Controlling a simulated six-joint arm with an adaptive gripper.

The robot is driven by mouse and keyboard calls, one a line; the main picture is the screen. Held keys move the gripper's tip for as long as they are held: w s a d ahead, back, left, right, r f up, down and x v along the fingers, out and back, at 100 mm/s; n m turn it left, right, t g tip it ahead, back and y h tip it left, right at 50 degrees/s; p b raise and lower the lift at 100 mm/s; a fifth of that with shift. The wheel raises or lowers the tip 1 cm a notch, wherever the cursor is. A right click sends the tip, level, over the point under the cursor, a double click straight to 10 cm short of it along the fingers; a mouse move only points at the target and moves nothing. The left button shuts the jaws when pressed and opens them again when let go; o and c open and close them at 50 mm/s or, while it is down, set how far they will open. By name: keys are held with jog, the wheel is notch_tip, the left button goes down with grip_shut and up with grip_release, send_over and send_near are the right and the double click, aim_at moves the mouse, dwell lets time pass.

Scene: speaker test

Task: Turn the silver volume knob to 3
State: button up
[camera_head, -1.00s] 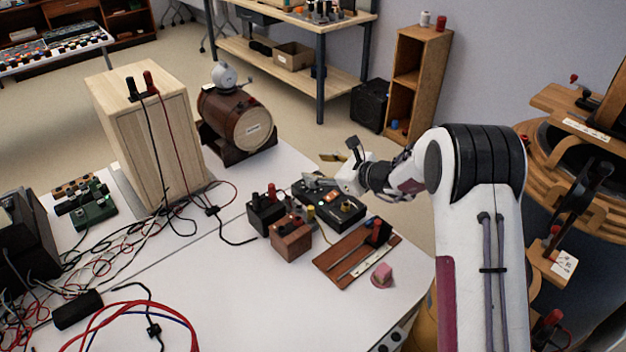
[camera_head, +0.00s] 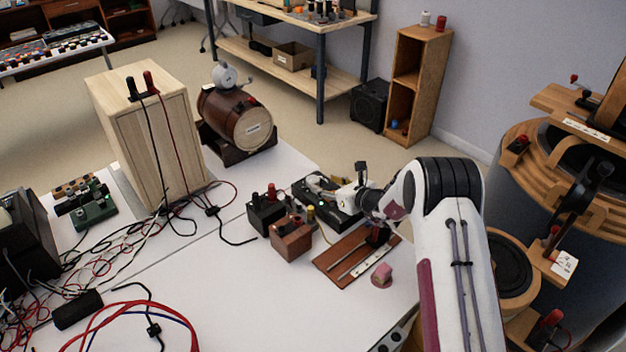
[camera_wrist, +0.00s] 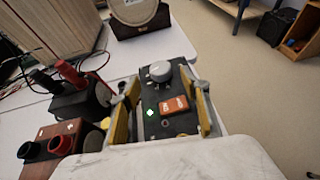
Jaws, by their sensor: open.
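The silver volume knob (camera_wrist: 159,72) sits at the far end of a black control box (camera_wrist: 185,122) in the wrist view. The box also shows in the head view (camera_head: 340,221), partly hidden under my gripper. An orange switch (camera_wrist: 173,104) and a green light (camera_wrist: 150,113) are nearer on its top. My gripper (camera_wrist: 166,90) is open and empty, with a yellow-padded finger on each side of the box. The knob appears between and beyond the fingertips in the picture. I cannot tell whether anything touches. The scale marks are too small to read.
A black terminal box (camera_head: 265,214) and a wooden terminal block (camera_head: 291,240) stand just left of the control box. A wooden slide board (camera_head: 350,262) and a pink piece (camera_head: 382,275) lie in front. The white table's front middle is clear.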

aim_at(313, 179)
jog(key=shift+w+a+f, duration=0.1)
jog(key=shift+x, duration=3.7)
jog(key=c, duration=1.1)
